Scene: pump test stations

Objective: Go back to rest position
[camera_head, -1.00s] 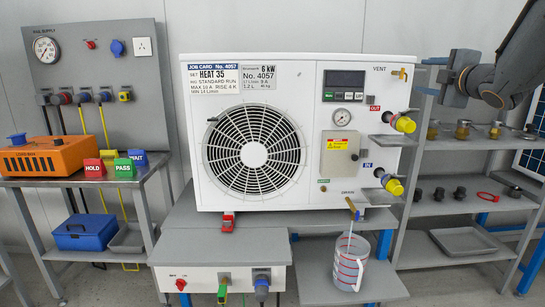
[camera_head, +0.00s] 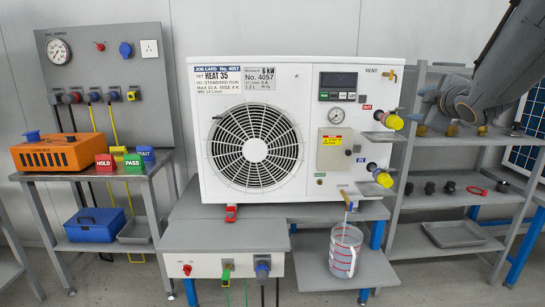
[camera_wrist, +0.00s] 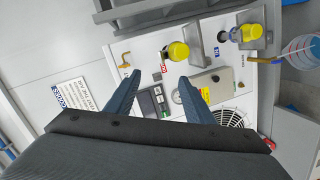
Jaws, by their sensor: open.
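My gripper (camera_wrist: 158,90) is open and empty in the wrist view, its two blue-grey fingers spread apart. The heat pump unit (camera_head: 290,130) lies beyond the fingers, rotated in that view, with its display (camera_wrist: 152,103) and two yellow caps (camera_wrist: 178,51) showing. In the head view my arm comes in at the upper right, and the gripper (camera_head: 425,103) is near the unit's right side, in front of the shelf rack. Its fingertips are hard to make out there. Nothing is held.
A clear measuring jug (camera_head: 345,250) stands on the low shelf under the drain valve (camera_head: 347,200). A grey rack (camera_head: 400,215) with small fittings is at the right. At the left, a bench holds an orange box (camera_head: 58,153) and coloured blocks (camera_head: 105,162).

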